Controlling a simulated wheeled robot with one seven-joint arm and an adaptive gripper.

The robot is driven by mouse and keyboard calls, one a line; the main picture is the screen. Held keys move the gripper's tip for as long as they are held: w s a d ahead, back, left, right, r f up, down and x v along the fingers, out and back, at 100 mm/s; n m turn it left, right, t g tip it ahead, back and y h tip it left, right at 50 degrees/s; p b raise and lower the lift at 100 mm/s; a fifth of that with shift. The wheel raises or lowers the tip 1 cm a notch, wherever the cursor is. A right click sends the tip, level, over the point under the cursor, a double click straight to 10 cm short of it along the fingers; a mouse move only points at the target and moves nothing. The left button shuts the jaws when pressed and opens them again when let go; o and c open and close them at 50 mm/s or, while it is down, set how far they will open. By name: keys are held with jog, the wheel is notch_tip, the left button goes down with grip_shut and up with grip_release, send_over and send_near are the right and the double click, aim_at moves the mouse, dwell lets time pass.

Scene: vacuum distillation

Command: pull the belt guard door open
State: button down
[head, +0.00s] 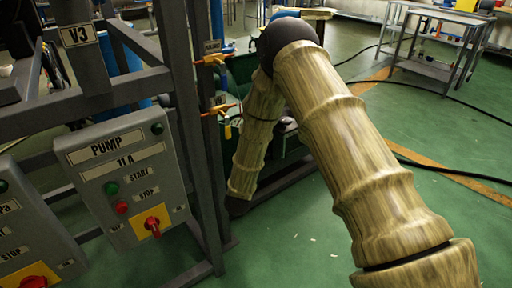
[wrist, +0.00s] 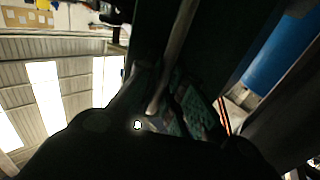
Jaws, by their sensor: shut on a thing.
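In the wrist view a dark green panel (wrist: 222,30), which I take to be the belt guard door, fills the upper middle. A pale bar (wrist: 178,35), seemingly its handle, runs down it to the fingertips. My gripper (wrist: 155,105) is a dark shape at the bottom of the wrist view, shut on the bar; the exact contact is too dark to make out. In the head view green machinery (head: 244,68) shows behind my arm. My arm bends down there, and my gripper and the handle cannot be made out. How far the door stands open I cannot tell.
A grey pump control box (head: 127,180) on a metal frame (head: 210,170) stands close left of my forearm. Valves with orange handles (head: 215,59) sit on pipes beside the arm. A dark hose (head: 455,175) lies on the green floor; a metal trolley (head: 430,75) stands far right.

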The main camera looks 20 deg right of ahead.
jog(key=shift+s+a+p, duration=0.3)
jog(key=shift+a+p, duration=0.05)
jog(key=shift+a, duration=0.4)
jog(key=shift+s+a+p, duration=0.35)
jog(key=shift+a+p, duration=0.05)
jog(key=shift+a, duration=0.35)
jog(key=shift+s+a+p, duration=0.3)
jog(key=shift+a+p, duration=0.05)
jog(key=shift+a, duration=0.4)
jog(key=c, duration=1.5)
grip_release()
jog(key=v, duration=1.2)
jog(key=shift+f, duration=0.1)
